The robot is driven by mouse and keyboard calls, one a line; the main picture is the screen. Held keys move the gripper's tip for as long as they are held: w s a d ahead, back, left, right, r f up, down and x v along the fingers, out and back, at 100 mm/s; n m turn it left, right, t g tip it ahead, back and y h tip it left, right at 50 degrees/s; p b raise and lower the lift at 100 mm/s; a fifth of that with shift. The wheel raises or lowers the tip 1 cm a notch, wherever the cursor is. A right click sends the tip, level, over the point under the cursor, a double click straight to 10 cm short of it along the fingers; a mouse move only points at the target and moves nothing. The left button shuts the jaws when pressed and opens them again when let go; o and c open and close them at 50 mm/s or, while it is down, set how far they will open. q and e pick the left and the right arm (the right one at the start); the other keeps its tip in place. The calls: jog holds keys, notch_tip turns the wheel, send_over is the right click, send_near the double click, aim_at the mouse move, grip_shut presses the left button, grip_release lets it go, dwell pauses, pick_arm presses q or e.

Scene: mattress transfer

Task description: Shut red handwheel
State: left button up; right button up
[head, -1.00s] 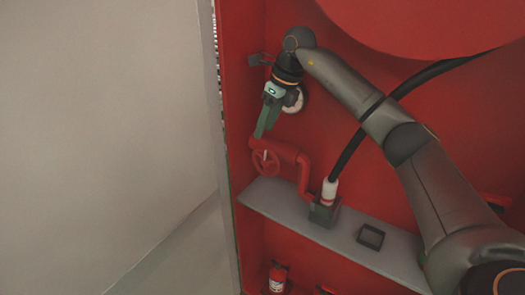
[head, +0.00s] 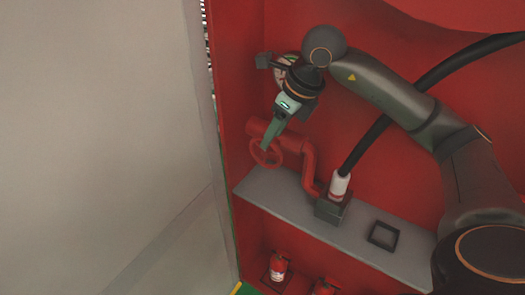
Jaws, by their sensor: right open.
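The red handwheel (head: 266,153) is on a red pipe (head: 308,160) above the grey shelf, inside a red cabinet. My right gripper (head: 268,143) comes down from above, with its green fingers pointing at the handwheel. The fingertips overlap the upper part of the wheel in the head view; I cannot tell whether they touch it. The gripper is open, though the gap between the fingers is hard to see from this angle. My left gripper is not in view.
A black hose with a white fitting (head: 339,186) stands on the grey shelf (head: 285,200) right of the pipe. A small dark square frame (head: 383,235) lies farther right. Red extinguishers (head: 278,266) stand below. A large pale panel (head: 100,130) fills the left.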

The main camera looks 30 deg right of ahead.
aim_at(257, 161)
jog(key=x, duration=0.7)
jog(key=shift+w+f, duration=0.2)
jog(key=shift+f, duration=0.15)
jog(key=shift+c, duration=0.2)
grip_shut()
